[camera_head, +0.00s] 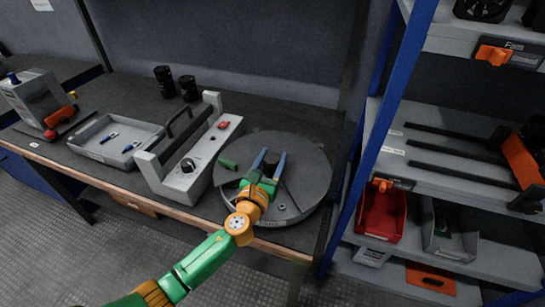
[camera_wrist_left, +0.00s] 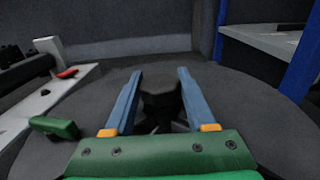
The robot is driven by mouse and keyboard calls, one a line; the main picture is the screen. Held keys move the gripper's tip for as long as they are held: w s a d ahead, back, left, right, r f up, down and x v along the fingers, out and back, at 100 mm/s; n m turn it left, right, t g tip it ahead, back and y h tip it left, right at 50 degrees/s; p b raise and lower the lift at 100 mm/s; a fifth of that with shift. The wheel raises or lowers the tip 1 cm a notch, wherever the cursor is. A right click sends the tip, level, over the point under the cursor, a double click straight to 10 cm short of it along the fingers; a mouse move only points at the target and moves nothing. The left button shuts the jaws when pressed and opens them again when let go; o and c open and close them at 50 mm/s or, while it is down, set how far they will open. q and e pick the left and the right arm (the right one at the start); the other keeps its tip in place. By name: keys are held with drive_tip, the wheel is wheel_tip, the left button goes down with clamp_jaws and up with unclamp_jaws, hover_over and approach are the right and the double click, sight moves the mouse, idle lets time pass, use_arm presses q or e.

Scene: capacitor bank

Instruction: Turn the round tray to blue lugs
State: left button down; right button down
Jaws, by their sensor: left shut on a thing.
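The round tray (camera_head: 310,160) is a dark grey disc on the workbench; it also fills the wrist view (camera_wrist_left: 255,130). My left gripper (camera_head: 269,162) reaches over its middle, its two blue fingers on either side of a dark hub knob (camera_wrist_left: 160,100) and shut on it. A green lug (camera_head: 228,164) lies on the left part of the tray and shows left of the fingers in the wrist view (camera_wrist_left: 55,127). A small grey fitting (camera_head: 282,207) sits near the tray's front. No blue lug is visible on the tray; my gripper hides part of it. My right gripper is out of view.
A grey machine frame with a handle (camera_head: 187,160) stands close left of the tray. Further left is a shallow bin (camera_head: 85,146) with small blue-and-white pieces. Two black cylinders (camera_head: 177,84) stand behind. A blue shelf post (camera_head: 385,105) rises just right of the bench.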

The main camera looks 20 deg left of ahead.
use_arm(q)
drive_tip(key=shift+n+g+y+b, duration=0.4)
drive_tip(key=shift+n+y, duration=1.3)
drive_tip(key=shift+y, duration=0.9)
drive_tip(key=shift+n+g+y, duration=0.3)
drive_tip(key=shift+n+y, duration=0.2)
drive_tip(key=shift+y, duration=0.3)
drive_tip(key=shift+c, duration=1.2)
unclamp_jaws()
drive_tip(key=v, duration=0.7)
drive_tip(key=shift+s, duration=0.1)
drive_tip(key=shift+c, duration=0.2)
